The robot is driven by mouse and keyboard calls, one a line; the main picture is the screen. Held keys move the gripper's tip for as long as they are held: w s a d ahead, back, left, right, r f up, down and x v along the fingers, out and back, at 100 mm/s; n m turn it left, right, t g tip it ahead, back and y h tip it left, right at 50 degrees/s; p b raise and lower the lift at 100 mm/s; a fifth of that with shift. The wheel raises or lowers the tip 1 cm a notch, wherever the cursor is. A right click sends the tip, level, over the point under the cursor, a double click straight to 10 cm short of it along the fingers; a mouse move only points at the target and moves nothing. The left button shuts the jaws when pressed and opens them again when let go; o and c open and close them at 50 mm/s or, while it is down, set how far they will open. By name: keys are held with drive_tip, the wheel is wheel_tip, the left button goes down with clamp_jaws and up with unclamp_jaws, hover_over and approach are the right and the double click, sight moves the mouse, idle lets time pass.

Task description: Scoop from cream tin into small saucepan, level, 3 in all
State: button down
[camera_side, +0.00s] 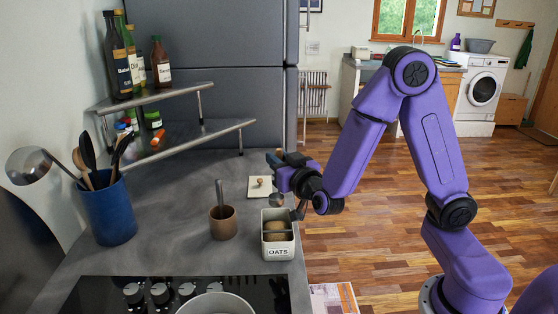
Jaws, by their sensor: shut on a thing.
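The cream tin (278,252), labelled OATS, stands open on the grey counter with tan oats (278,228) inside and a thin dark bar across its top. The small saucepan (217,303) is on the black hob at the bottom edge, partly cut off; its visible inside looks pale and empty. My gripper (279,163) is above and behind the tin, shut on what looks like a scoop (277,200). The scoop's small grey bowl hangs below the gripper, above the tin's back edge. Its contents are too small to tell.
A brown cup (222,224) with an upright handle in it stands left of the tin. A cream square lid (260,188) with a wooden knob lies behind. A blue utensil crock (107,212) and a bottle shelf (160,98) are left. The counter between crock and cup is clear.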

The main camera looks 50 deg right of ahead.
sight(279, 196)
drive_tip(key=shift+f, duration=0.1)
drive_tip(key=shift+f, duration=5.25)
drive_tip(key=shift+r, duration=1.2)
